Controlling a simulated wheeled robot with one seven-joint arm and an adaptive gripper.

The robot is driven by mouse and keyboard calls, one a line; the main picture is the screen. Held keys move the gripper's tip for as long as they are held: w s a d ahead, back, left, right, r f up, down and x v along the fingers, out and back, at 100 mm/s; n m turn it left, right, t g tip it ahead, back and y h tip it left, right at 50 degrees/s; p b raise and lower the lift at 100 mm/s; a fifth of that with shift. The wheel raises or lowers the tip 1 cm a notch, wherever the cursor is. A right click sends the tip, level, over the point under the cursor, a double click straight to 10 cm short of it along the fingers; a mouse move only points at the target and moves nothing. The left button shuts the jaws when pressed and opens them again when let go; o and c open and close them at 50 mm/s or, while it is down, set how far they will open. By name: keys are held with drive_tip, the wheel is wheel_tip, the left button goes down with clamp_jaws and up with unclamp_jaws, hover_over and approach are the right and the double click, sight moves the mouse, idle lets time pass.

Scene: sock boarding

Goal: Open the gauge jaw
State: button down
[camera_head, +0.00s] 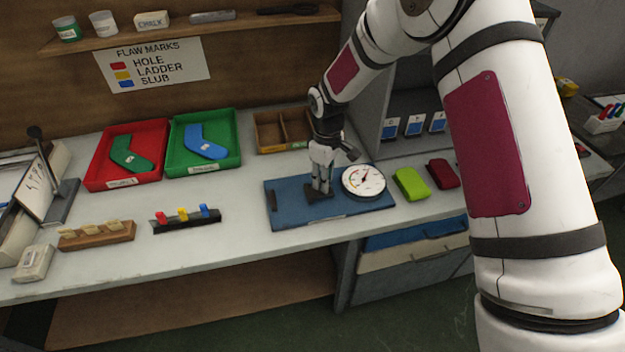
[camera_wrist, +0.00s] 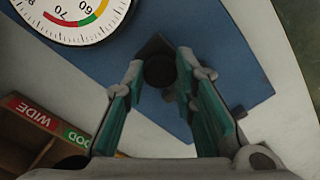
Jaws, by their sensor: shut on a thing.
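The gauge has a round white dial (camera_head: 364,180) with a coloured arc, and it stands on a blue board (camera_head: 290,214). Part of the dial also shows in the wrist view (camera_wrist: 75,14). A dark jaw piece (camera_head: 317,195) of the gauge sits on the board, left of the dial. My gripper (camera_head: 320,184) points down over this piece. In the wrist view my fingertips (camera_wrist: 160,68) are on either side of its dark round knob (camera_wrist: 159,71), and the gripper is shut on it. The exact finger contact is partly hidden, and I cannot tell how far the jaw is open.
A red tray (camera_head: 96,183) and a green tray (camera_head: 232,163) hold socks behind left. A wooden divided box (camera_head: 268,149) stands behind my gripper. A green pad (camera_head: 411,184) and a dark red pad (camera_head: 443,173) lie to the right. A rack with coloured clips (camera_head: 187,221) is at left.

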sight(332, 188)
drive_tip(key=shift+w+d, duration=0.15)
drive_tip(key=shift+d, duration=0.35)
drive_tip(key=shift+w+d, duration=0.15)
drive_tip(key=shift+d, duration=0.35)
drive_tip(key=c, duration=1.3)
unclamp_jaws()
wheel_tip(332, 188, up, 12)
